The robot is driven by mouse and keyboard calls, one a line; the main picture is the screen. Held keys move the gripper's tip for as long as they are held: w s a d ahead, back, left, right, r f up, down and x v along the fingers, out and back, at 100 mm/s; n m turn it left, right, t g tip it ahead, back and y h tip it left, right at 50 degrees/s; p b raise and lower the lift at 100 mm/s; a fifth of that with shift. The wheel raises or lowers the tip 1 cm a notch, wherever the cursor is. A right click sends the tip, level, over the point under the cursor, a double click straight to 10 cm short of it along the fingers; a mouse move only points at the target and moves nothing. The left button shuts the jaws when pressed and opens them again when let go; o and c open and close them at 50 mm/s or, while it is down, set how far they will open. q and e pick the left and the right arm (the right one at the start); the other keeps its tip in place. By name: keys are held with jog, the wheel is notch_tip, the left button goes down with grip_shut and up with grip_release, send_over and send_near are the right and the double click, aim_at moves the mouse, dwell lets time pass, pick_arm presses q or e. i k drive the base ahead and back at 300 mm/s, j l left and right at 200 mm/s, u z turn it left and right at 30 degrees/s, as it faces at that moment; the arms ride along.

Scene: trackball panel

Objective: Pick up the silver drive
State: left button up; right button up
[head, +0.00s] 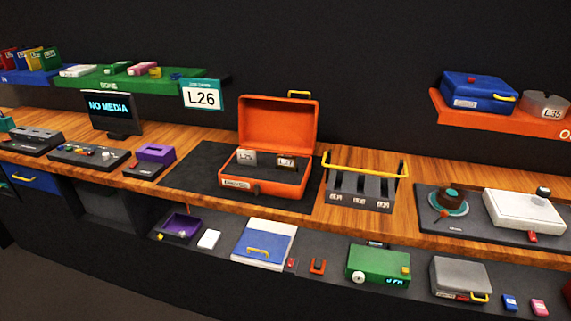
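I cannot tell for certain which thing is the silver drive. An open orange case (276,136) stands on a dark mat on the wooden counter. Inside it are a light silver-grey block (246,157) with a small label at left and a darker block (286,163) with a label at right. A grey box (458,274) with a yellow handle sits on the lower shelf at right. Neither of my grippers is in view.
A grey slotted rack (360,190) with a yellow handle stands right of the case. A white trackball panel (524,210) is farther right. A "NO MEDIA" screen (110,107) stands at left. The lower shelf (335,281) holds a blue-and-white box (263,245) and a green device (377,264).

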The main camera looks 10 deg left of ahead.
aim_at(244, 156)
jog(key=u, duration=1.3)
jog(key=i+l+z, duration=0.35)
jog(key=i+z, duration=0.75)
jog(key=i+l, duration=0.05)
jog(key=i, duration=0.05)
